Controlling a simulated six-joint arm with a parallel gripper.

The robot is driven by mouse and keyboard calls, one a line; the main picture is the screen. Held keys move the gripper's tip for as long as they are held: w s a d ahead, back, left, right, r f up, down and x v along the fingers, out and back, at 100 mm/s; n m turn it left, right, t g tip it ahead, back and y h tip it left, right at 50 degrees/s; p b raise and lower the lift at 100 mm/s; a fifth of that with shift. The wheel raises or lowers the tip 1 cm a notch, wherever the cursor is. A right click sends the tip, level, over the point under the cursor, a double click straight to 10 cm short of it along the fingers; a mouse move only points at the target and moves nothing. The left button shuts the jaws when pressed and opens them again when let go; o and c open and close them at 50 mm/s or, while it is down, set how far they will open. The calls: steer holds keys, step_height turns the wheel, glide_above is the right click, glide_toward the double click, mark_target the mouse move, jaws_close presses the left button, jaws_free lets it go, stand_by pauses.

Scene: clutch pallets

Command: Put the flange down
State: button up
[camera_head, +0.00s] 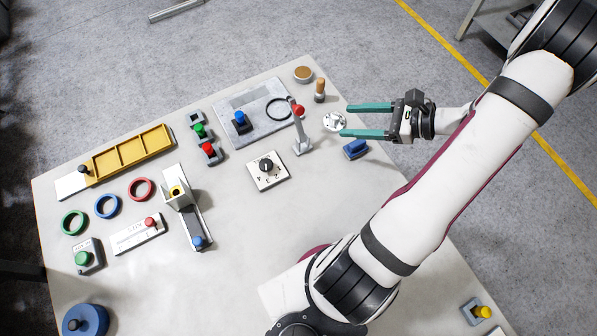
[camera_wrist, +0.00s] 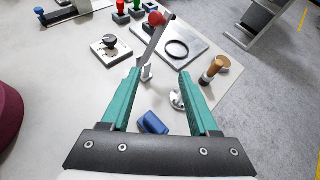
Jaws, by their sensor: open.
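The flange is a small silvery-white round part (camera_head: 334,121) lying on the table near its right edge. In the head view it is just left of the fingertips of my gripper (camera_head: 346,121). The flange also shows in the wrist view (camera_wrist: 177,98), beside the inner side of the right finger. My gripper (camera_wrist: 158,72) is open, with two teal fingers spread wide and nothing held between them. I cannot tell the exact height of the fingers above the table.
A lever with a red knob (camera_head: 299,111) stands close to the left of the fingertips. A blue block (camera_head: 355,149) lies below the lower finger. A wooden-topped peg (camera_head: 320,90) and a tan disc (camera_head: 303,74) stand behind. The table's middle front (camera_head: 250,230) is clear.

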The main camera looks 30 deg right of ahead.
steer(key=s+a+r+n+g, duration=0.1)
steer(key=a+r+n+g, duration=0.35)
steer(key=a, duration=0.35)
steer(key=a+r+n+g, duration=0.35)
steer(key=a+n, duration=0.25)
steer(key=a, duration=0.2)
steer(key=s+a+r+n+g+h, duration=0.1)
steer(key=s+a+r+n+h, duration=0.2)
steer(key=s+a+n+h, duration=0.3)
steer(key=s+a+n, duration=0.1)
steer(key=s+n, duration=0.3)
steer(key=s, duration=0.1)
steer(key=shift+s+a+n+g, duration=0.2)
steer(key=shift+a+n+g, duration=0.1)
steer(key=shift+n, duration=0.05)
